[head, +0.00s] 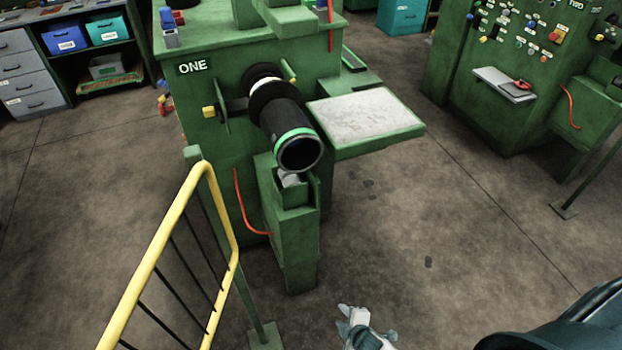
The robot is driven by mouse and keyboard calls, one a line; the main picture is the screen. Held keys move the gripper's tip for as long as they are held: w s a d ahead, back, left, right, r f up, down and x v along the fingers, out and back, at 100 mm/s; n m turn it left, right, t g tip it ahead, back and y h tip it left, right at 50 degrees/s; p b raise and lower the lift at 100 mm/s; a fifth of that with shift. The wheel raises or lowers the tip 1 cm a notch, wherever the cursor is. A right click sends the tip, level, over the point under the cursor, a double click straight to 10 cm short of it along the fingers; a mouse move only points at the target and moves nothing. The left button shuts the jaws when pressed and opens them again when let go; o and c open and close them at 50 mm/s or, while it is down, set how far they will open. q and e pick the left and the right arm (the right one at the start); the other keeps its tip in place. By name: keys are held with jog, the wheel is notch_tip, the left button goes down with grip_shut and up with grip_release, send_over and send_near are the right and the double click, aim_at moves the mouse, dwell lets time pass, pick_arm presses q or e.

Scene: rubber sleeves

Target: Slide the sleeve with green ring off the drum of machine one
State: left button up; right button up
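Machine one (215,100) is green and carries the label "ONE". Its drum points out toward me and slightly down. A black sleeve (279,117) with a green ring near its front end sits around the drum. The sleeve's open dark end faces me. My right gripper (350,318) is at the bottom edge, on the near side of the machine and well apart from the sleeve. It is small and partly cut off, so I cannot tell if its fingers are open. My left gripper is not in view.
A yellow railing (160,245) stands at the front left. A grey-topped green side table (365,112) juts out right of the drum. A green box-like post (291,235) stands below it. Another green machine (540,75) is at the right. The floor between is clear.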

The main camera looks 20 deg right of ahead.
jog(key=w+a+r+n+t+p, duration=0.1)
jog(key=w+r+n+t, duration=0.1)
jog(key=w+r, duration=0.35)
jog(key=w+a+r+n+t, duration=0.1)
jog(key=w+r+n, duration=0.15)
jog(key=r, duration=0.65)
jog(key=w+a+r+n+t+p, duration=0.1)
jog(key=w+r+t, duration=0.1)
jog(key=w+r, duration=0.35)
notch_tip(320, 180, up, 29)
jog(key=w+a+n+t+p, duration=0.1)
jog(key=w+a+n+t, duration=0.1)
jog(key=n+t, duration=0.3)
jog(key=shift+n+y, duration=0.3)
jog(key=shift+n, duration=0.05)
jog(key=shift+w+a, duration=0.1)
jog(key=b, duration=0.1)
send_near(288, 138)
jog(key=shift+w, duration=1.3)
jog(key=shift+w+a+f, duration=0.1)
jog(key=shift+w+f, duration=0.05)
jog(key=shift+w, duration=1.65)
jog(key=shift+w+a+f, duration=0.1)
jog(key=shift+w+f, duration=0.05)
jog(key=shift+w, duration=1.7)
